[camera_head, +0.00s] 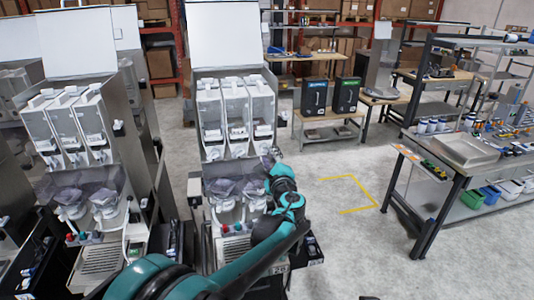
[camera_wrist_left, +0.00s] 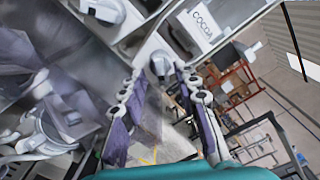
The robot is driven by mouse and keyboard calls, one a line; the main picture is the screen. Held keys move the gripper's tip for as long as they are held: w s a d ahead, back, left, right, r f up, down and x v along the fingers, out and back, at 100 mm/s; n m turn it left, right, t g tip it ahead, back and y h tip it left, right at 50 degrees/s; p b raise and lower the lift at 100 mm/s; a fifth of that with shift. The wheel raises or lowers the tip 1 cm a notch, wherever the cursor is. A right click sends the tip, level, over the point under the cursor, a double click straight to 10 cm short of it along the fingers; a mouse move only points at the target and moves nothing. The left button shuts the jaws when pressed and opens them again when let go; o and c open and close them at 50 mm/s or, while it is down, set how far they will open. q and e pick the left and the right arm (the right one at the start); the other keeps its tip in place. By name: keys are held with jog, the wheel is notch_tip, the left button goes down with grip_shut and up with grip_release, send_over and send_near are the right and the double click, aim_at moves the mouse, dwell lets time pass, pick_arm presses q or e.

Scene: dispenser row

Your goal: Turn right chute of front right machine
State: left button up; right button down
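The front right machine (camera_head: 198,185) stands in the middle of the head view, with three pale canisters side by side. Its right chute, below the right canister (camera_head: 262,104), is partly hidden by my left gripper (camera_head: 274,156). In the left wrist view, a grey rounded chute (camera_wrist_left: 159,64) sits between the tips of my left gripper (camera_wrist_left: 160,74). The two fingers are spread, one on each side of the chute. I cannot tell whether they touch it. A canister labelled COCOA (camera_wrist_left: 205,20) is just above right. My right gripper is not in view.
Another dispenser machine (camera_head: 85,130) stands close on the left. Two dark boxes (camera_head: 329,97) sit on a small table behind right. A workbench (camera_head: 440,178) with a metal tray is at the right. The floor (camera_head: 340,235) between the machine and the bench is free.

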pick_arm(q)
jog(key=v, duration=0.9)
jog(key=shift+s, duration=0.1)
jog(key=s+a+f+n+g+b, duration=0.7)
jog(key=s+a+f+n, duration=0.55)
jog(key=a, duration=0.45)
jog(key=s+f+n+g+h+b, duration=0.3)
jog(key=s+f+n+h+b, duration=0.2)
jog(key=s+f, duration=1.1)
jog(key=s+n, duration=0.3)
jog(key=shift+d, duration=0.2)
jog(key=shift+s+a+n, duration=0.1)
jog(key=shift+s+n, duration=0.05)
jog(key=shift+n, duration=0.1)
